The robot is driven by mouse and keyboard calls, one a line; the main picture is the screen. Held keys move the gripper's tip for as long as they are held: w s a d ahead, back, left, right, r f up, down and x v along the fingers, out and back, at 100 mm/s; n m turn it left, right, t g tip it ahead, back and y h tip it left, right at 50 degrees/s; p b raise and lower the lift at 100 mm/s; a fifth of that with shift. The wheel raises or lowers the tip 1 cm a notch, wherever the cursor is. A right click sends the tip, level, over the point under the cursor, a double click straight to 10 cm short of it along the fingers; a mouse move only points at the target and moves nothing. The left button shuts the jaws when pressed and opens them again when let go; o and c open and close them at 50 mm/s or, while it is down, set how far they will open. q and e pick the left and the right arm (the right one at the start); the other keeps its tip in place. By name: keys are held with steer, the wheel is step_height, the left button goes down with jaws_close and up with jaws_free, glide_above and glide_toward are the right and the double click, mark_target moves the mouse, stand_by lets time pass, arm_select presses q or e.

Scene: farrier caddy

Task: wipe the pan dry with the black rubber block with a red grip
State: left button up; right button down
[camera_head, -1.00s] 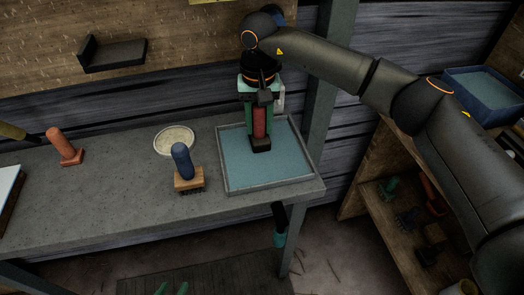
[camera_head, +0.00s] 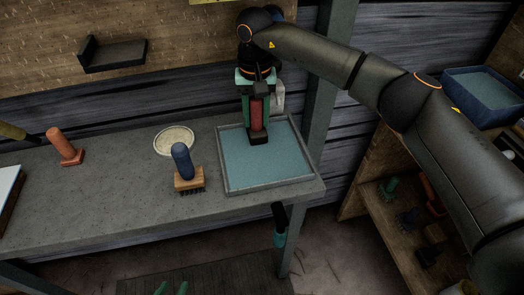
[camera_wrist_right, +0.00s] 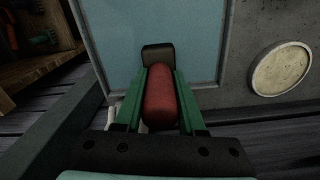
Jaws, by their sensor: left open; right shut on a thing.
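The pan (camera_head: 272,183) is a shallow square tray with a grey rim and a blue-grey floor, at the right end of the bench. My right gripper (camera_head: 257,122) is shut on the red grip of the black rubber block (camera_head: 258,139). The block is upright, over the back part of the pan; whether it touches the floor is hard to tell. In the right wrist view the red grip (camera_wrist_right: 161,98) lies between the green fingers, with the black block (camera_wrist_right: 158,53) beyond and the pan (camera_wrist_right: 98,52) below. My left gripper (camera_head: 171,289) shows only its open, empty fingertips at the bottom edge.
A wooden brush with a blue handle (camera_head: 182,162) stands just left of the pan, near a round pale dish (camera_head: 174,140). An orange-red handled tool (camera_head: 62,147) stands further left. A teal-handled tool (camera_head: 280,228) hangs at the bench's front edge. A post (camera_head: 322,105) rises behind the pan.

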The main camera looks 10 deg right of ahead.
mark_target(265, 162)
steer(key=shift+s+d+f, duration=0.1)
steer(key=shift+s+f, duration=0.1)
steer(key=shift+s, duration=1.15)
steer(key=shift+s, duration=0.1)
steer(key=shift+s+r+p, duration=0.2)
steer(key=shift+s+p, duration=0.1)
steer(key=shift+s, duration=1)
steer(key=shift+s+f, duration=0.1)
steer(key=shift+s, duration=1.25)
